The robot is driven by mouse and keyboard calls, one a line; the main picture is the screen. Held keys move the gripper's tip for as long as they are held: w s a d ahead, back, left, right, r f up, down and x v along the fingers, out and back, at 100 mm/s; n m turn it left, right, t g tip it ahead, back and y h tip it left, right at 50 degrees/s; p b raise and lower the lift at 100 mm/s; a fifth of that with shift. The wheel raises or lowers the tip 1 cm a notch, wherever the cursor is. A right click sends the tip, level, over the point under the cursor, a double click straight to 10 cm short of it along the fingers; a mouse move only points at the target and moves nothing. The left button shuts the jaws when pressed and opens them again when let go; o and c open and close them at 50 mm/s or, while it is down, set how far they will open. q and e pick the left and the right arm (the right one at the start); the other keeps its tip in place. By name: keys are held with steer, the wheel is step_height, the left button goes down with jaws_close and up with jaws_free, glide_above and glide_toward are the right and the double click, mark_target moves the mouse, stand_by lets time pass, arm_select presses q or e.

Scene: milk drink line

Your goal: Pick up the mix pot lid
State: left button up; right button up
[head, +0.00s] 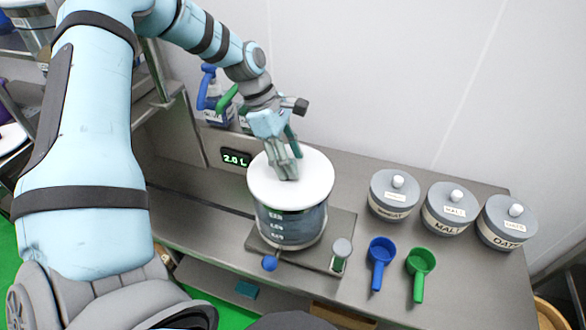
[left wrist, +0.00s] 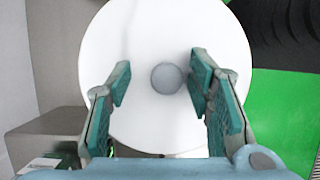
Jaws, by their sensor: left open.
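The mix pot lid (head: 313,178) is a white disc lying on top of the mix pot (head: 290,224), a clear marked vessel on the counter. In the left wrist view the lid (left wrist: 140,45) fills the middle, with a round grey knob (left wrist: 166,78) on it. My left gripper (head: 290,176) is over the lid, pointing down. In the left wrist view its two fingers (left wrist: 160,87) are spread, with the knob between them and nearer the right finger. I cannot tell whether a finger touches the knob. The knob is hidden in the head view. My right gripper is not in view.
Several lidded jars, among them the malt jar (head: 449,209), stand right of the pot. A blue scoop (head: 380,258) and a green scoop (head: 420,266) lie before them. A 2.0 L display (head: 236,158) and bottles (head: 217,108) are behind. A wall closes the back.

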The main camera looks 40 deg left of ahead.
arm_select(q)
steer(key=shift+s+a, duration=0.15)
steer(key=shift+s, duration=0.15)
steer(key=shift+c, duration=0.6)
steer(key=shift+s+r, duration=0.15)
steer(key=c, duration=0.3)
jaws_close()
